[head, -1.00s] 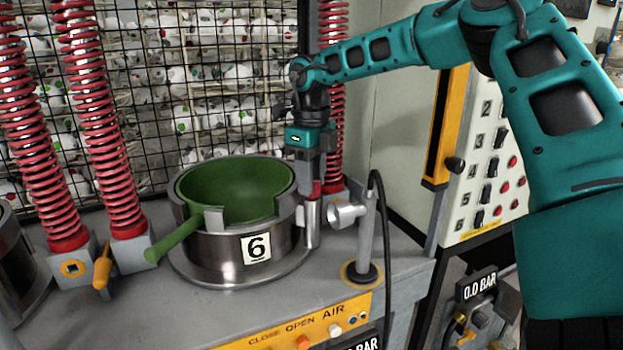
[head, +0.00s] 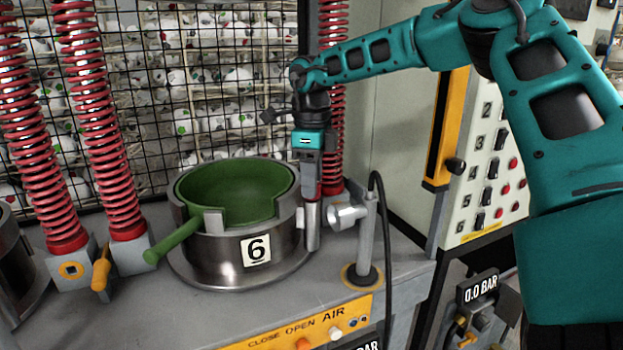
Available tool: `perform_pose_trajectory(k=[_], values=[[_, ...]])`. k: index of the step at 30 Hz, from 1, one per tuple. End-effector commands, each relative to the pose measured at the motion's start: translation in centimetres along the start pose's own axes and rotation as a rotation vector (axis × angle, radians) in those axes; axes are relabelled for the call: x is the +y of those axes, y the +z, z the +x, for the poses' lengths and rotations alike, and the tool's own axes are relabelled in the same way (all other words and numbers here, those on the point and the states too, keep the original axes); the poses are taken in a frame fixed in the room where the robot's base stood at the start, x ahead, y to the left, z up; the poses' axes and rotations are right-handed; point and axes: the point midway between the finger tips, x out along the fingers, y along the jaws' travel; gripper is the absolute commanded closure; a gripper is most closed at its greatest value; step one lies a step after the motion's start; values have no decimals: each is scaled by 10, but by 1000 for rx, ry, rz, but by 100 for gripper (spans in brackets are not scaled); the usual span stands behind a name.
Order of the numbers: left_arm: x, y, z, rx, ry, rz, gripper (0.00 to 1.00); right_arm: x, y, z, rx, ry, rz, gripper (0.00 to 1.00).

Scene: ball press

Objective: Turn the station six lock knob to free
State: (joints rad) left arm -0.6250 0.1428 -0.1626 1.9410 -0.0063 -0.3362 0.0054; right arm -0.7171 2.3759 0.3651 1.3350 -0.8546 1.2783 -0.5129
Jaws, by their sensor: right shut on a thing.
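The station six mould (head: 247,251) is a round metal pot with a green inside (head: 240,192), a green handle (head: 174,241) and a "6" label. My left gripper is not in view.
Red springs (head: 103,150) and an orange lever (head: 101,273) are at left. A wire cage of balls is behind. The orange button panel (head: 305,329) is in front.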

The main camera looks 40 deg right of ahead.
Motion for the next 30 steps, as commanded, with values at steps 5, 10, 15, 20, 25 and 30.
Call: perform_pose_trajectory(k=[5, 10, 15, 20, 25, 30], values=[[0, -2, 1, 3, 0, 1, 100, 0, 0, -1, -2, -3, -2, 59], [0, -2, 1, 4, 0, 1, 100, 0, 0, -1, -1, -2, -1, 43], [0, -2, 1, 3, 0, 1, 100, 0, 0, 0, 0, -1, 0, 39], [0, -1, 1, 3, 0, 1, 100, 0, 0, -4, -1, -2, 0, 39], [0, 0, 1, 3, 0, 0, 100, 0, 1, -28, -3, -4, 1, 39], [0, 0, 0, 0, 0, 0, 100, 0, 1, -57, -2, -4, 0, 39]])
